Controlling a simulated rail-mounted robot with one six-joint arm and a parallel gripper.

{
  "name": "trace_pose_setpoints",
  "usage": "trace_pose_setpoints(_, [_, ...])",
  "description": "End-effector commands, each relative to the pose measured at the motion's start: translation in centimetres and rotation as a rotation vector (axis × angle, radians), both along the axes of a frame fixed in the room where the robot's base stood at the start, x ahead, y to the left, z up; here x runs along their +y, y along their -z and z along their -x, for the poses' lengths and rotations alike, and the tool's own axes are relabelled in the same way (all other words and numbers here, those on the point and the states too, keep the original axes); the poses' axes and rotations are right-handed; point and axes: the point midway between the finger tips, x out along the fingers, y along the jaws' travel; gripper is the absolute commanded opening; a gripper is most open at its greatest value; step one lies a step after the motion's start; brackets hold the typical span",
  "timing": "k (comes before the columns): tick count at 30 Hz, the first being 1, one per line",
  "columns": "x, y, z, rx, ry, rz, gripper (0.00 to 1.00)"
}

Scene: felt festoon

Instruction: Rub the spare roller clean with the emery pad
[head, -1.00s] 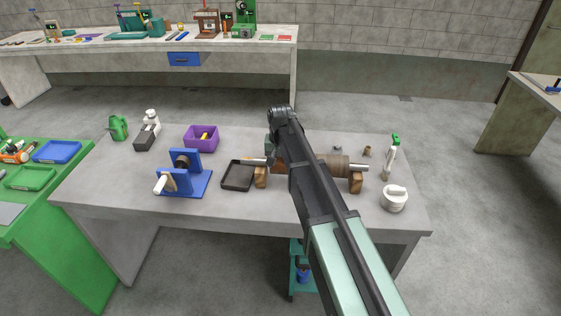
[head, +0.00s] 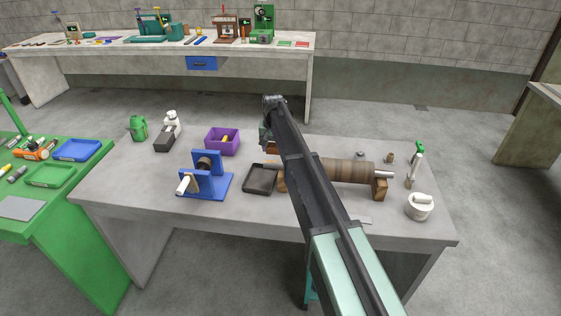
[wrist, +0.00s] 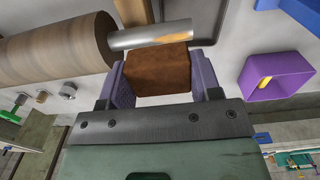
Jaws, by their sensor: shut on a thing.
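The spare roller (head: 345,171) is a brown cylinder with steel shaft ends, lying across wooden supports (head: 380,189) on the grey bench. My gripper (wrist: 158,72) is shut on the emery pad (wrist: 157,75), a dark brown block between its purple fingers. In the wrist view the pad is by the bare steel shaft end (wrist: 150,36), to the side of the roller's brown body (wrist: 52,50). I cannot tell whether the pad touches the shaft. In the head view my arm hides the roller's left end and most of the gripper.
Left of the roller are a black tray (head: 260,179), a blue stand (head: 207,180) and a purple bin (head: 222,141). At right stand a white lidded pot (head: 420,206) and a green-topped bottle (head: 415,165). The bench's front strip is mostly clear.

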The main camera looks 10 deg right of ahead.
Motion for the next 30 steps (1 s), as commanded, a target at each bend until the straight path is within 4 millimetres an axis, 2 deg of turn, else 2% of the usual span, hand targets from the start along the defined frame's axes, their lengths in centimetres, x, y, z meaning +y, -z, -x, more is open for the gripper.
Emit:
trace_pose_setpoints(1, [0.0,0.1,-1.2,0.000,0.004,0.000,0.39])
trace_pose_setpoints(3, [0.0,0.0,-1.7,0.000,0.010,0.000,0.39])
trace_pose_setpoints(13, [0.0,0.2,-1.5,0.000,0.016,0.000,0.39])
trace_pose_setpoints(24, [0.0,4.2,-1.5,0.000,0.016,0.000,0.39])
trace_pose_setpoints(30, [0.0,4.6,-1.5,0.000,0.016,0.000,0.39])
